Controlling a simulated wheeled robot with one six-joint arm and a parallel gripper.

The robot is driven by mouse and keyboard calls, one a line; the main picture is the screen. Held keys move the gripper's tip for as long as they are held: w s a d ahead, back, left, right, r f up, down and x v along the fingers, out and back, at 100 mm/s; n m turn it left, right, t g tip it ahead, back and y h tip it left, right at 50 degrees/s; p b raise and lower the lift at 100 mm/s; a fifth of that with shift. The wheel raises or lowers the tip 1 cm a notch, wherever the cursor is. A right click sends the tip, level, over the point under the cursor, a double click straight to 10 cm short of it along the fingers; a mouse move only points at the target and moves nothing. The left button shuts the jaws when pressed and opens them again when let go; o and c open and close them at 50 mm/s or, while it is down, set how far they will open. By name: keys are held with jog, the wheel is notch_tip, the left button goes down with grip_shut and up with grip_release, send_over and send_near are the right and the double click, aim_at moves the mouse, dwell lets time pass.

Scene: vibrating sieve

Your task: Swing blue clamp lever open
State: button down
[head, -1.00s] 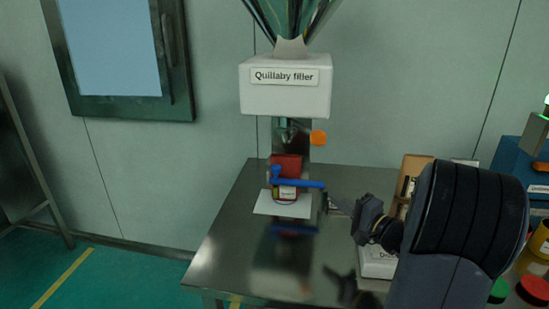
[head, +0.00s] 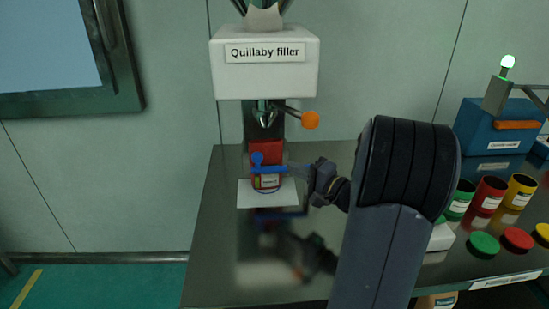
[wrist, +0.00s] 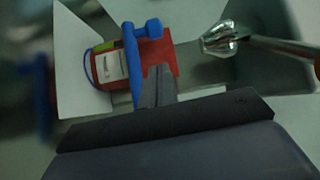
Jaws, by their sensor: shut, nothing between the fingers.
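The blue clamp lever (head: 287,169) lies roughly level across the front of a labelled red container (head: 266,181) under the filler, its pivot end at left and free end pointing right. In the wrist view the lever (wrist: 131,65) runs up to a round-ended blue pivot beside the red block (wrist: 163,62). My gripper (head: 314,173) is shut and empty at the lever's right end. In the wrist view its fingertips (wrist: 158,84) are close beside the lever; I cannot tell whether they touch it.
The white "Quillaby filler" (head: 265,78) hangs above, with its metal nozzle (head: 264,116) and orange knob (head: 310,120). A white sheet (head: 248,198) lies under the container. Several coloured jars and lids stand at right. The table's left front is clear.

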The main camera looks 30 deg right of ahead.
jog(key=p+x, duration=0.1)
jog(key=x, duration=0.8)
jog(key=shift+w+a, duration=0.1)
jog(key=shift+w, duration=0.25)
jog(key=shift+s+f, duration=0.1)
jog(key=shift+s, duration=0.05)
jog(key=shift+s+a+b, duration=0.15)
jog(key=shift+s+b, duration=0.1)
jog(key=shift+b, duration=0.2)
